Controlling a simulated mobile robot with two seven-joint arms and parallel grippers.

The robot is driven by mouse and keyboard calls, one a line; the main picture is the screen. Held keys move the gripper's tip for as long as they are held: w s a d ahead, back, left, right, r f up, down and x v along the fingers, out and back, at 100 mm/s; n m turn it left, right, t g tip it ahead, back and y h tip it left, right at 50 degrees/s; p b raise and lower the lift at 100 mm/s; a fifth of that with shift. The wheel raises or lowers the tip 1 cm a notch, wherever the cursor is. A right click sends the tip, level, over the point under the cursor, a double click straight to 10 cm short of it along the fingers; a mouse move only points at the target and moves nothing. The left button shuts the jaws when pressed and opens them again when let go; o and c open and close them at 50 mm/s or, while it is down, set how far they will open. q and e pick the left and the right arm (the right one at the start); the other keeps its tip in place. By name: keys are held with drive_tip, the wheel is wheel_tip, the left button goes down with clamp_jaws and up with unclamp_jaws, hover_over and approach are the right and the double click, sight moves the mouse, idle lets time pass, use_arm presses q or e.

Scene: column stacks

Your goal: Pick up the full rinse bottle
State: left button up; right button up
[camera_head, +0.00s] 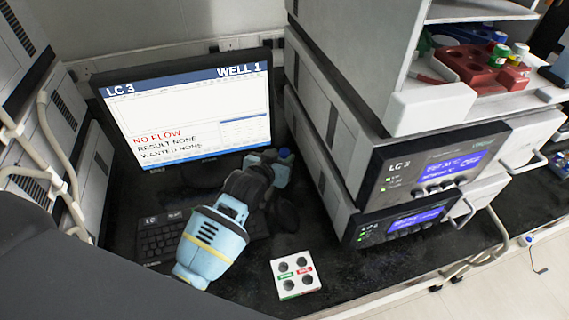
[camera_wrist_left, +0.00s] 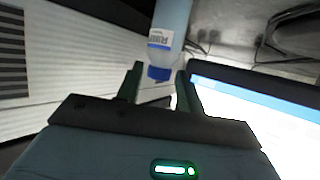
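The rinse bottle (camera_head: 282,172) has a pale blue body and a blue cap. It stands between the monitor and the stacked instruments, partly hidden by my left gripper (camera_head: 270,162). In the left wrist view the bottle (camera_wrist_left: 160,38) shows a white label, and its blue cap (camera_wrist_left: 159,73) lies between the fingertips. My left gripper (camera_wrist_left: 159,76) appears open, with a narrow gap seen on each side of the cap. Whether either finger touches the bottle is not clear. My right gripper is not in view.
A monitor (camera_head: 190,112) reading NO FLOW stands behind my left arm, with a keyboard (camera_head: 160,238) below. A white block with holes (camera_head: 296,276) lies on the dark bench. A red vial rack (camera_head: 480,72) sits upper right.

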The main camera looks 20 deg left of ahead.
sight(287, 152)
use_arm(q)
drive_tip(key=x, duration=0.5)
drive_tip(key=shift+b, duration=0.4)
drive_tip(key=c, duration=0.6)
